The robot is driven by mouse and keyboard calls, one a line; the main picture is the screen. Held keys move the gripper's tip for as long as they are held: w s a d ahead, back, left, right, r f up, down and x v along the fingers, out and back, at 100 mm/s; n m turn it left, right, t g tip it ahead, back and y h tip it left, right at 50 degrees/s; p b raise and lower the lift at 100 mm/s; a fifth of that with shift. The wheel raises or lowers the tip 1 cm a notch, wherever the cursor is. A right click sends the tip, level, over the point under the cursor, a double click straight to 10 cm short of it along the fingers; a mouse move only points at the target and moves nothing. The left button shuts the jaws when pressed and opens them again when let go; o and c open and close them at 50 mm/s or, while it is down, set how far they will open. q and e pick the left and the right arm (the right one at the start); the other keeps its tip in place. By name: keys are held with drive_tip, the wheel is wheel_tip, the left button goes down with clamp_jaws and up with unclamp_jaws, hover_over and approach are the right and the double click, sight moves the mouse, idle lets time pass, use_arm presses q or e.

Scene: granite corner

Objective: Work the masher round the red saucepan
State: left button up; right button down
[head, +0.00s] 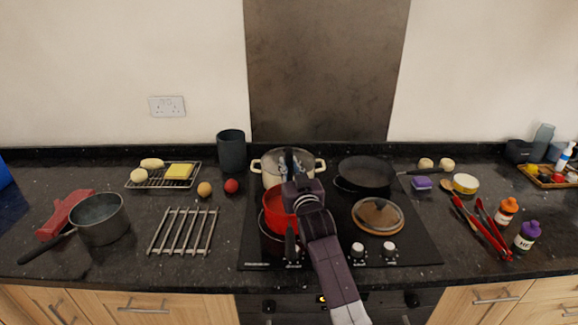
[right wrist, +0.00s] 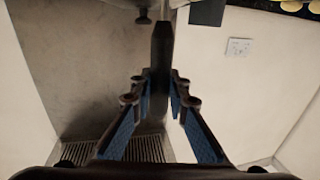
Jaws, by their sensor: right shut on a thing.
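The red saucepan (head: 273,208) stands on the front left of the black hob, its dark handle (head: 290,242) toward me. My right gripper (head: 291,168) is above its back right side, in front of the cream pot. The right wrist view shows the fingers (right wrist: 160,78) shut on the masher's dark upright handle (right wrist: 161,45). The masher's lower end is hidden in both views, so I cannot tell whether it touches the pan. My right forearm and gripper hide the pan's right part. My left gripper is not in view.
A cream pot (head: 265,180) stands close behind the red saucepan. A metal rack (head: 182,231) and a grey saucepan (head: 98,219) are on the left counter.

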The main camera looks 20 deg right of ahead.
wheel_tip(320, 180, up, 12)
drive_tip(key=p, duration=0.9)
drive_tip(key=shift+f+p, duration=0.2)
drive_tip(key=shift+p, duration=0.1)
drive_tip(key=shift+f, duration=0.15)
